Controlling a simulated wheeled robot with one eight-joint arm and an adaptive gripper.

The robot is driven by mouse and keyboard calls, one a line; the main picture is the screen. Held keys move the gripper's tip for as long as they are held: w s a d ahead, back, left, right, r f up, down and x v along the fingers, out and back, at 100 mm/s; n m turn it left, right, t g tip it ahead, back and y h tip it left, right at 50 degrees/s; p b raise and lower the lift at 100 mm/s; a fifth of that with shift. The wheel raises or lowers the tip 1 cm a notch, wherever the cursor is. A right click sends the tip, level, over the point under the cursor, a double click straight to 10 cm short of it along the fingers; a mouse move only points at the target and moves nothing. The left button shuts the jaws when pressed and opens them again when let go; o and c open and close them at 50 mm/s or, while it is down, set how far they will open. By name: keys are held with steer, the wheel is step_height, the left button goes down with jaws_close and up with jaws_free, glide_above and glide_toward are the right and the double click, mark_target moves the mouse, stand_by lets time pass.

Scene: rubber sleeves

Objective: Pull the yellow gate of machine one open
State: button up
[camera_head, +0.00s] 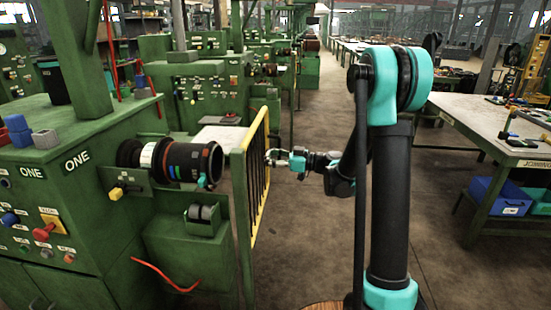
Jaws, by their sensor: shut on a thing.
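Machine one (60,180) is the green machine at the left, with two "ONE" labels on its side. Its yellow gate (263,210) is an upright yellow frame with dark bars, standing at the right of the machine beside a green post (241,220). My gripper (270,157) is at the upper part of the gate, on its right side, shut on the gate. The fingertips are small in the view and their exact hold on the bar is hard to make out. My arm reaches in from the right.
A dark roller with coloured rings (185,162) sticks out from the machine towards the gate. A workbench (490,125) with tools stands at the right, with blue bins (497,195) below it. The aisle floor (310,230) between is clear.

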steer(key=s+v, duration=0.1)
steer(key=v, duration=1.8)
steer(key=shift+s+d, duration=0.25)
stand_by(1.2)
stand_by(0.3)
steer(key=v, duration=1.2)
